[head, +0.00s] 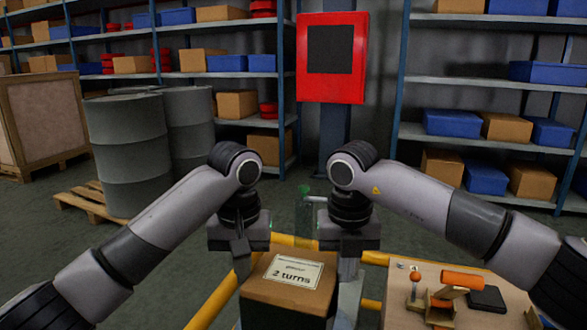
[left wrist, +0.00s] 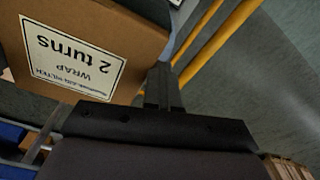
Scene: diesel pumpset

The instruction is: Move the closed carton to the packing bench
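The closed brown carton (head: 262,288), with a white label reading "2 turns", is at the bottom centre of the head view, between my two grippers. My left gripper (head: 241,270) is at its left side and my right gripper (head: 347,270) at its right side. The fingers of each look shut together, flat beside the carton rather than around an edge. In the left wrist view the carton (left wrist: 140,40) lies right against the left fingers (left wrist: 163,88). I cannot tell which surface is the packing bench.
A wooden-topped bench (head: 400,312) with an orange-handled tool (head: 461,280) and a dark flat box (head: 487,299) is at the lower right. Yellow rails (head: 215,300) run around the carton. A greenish bottle-like object (head: 305,215) stands behind. Drums (head: 128,150), a pallet (head: 92,203) and shelves are further back.

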